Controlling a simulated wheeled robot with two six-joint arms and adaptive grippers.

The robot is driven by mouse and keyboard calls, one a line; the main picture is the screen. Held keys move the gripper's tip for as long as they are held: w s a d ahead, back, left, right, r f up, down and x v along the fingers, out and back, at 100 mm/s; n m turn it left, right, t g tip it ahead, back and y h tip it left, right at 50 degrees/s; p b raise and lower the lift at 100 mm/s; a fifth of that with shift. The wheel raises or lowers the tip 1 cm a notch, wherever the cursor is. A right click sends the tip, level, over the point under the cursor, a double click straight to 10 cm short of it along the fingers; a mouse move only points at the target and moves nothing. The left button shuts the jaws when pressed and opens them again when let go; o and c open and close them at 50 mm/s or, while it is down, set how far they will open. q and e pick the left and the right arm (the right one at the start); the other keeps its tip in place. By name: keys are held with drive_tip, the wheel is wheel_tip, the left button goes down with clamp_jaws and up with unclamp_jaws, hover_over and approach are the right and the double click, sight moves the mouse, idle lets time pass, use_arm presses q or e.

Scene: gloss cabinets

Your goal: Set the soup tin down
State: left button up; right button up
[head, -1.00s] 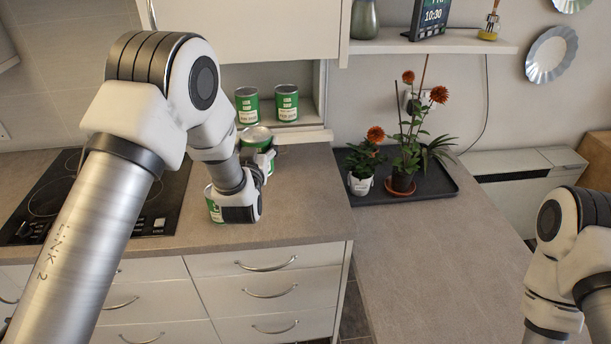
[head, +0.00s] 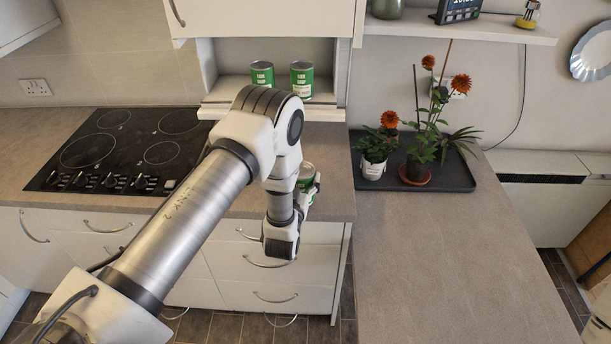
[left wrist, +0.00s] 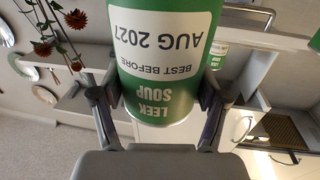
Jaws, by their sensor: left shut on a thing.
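The soup tin (head: 306,173) is green with a white label and reads "LEEK SOUP" in the left wrist view (left wrist: 160,60), where the picture is upside down. My left gripper (head: 308,188) is shut on it, one finger on each side. In the head view the tin is near the counter's right part, partly hidden by my wrist. I cannot tell whether its base touches the counter (head: 335,190). My right gripper is out of view.
Two similar green tins (head: 262,75) (head: 301,79) stand in the wall niche behind. A black hob (head: 110,150) lies to the left. A dark tray (head: 450,175) with potted flowers stands right of the tin. The long counter (head: 430,260) in front of the tray is clear.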

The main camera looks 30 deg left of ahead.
use_arm(q)
drive_tip(key=x, duration=0.2)
drive_tip(key=b+x, duration=0.1)
drive_tip(key=x, duration=0.3)
drive_tip(key=shift+w+f+b, duration=0.2)
drive_tip(key=shift+f+b, duration=0.15)
drive_tip(key=shift+f, duration=0.05)
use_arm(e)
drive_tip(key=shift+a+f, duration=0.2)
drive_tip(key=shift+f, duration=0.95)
use_arm(q)
drive_tip(key=f+b, duration=0.2)
drive_tip(key=f, duration=0.1)
drive_tip(key=shift+s+d+f, duration=0.1)
drive_tip(key=shift+d, duration=0.1)
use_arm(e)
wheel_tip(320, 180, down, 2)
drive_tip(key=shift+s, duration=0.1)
use_arm(q)
drive_tip(key=shift+d, duration=0.1)
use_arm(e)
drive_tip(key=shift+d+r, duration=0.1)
use_arm(q)
drive_tip(key=shift+f, duration=0.2)
drive_tip(key=o, duration=1.6)
drive_tip(key=shift+r, duration=0.1)
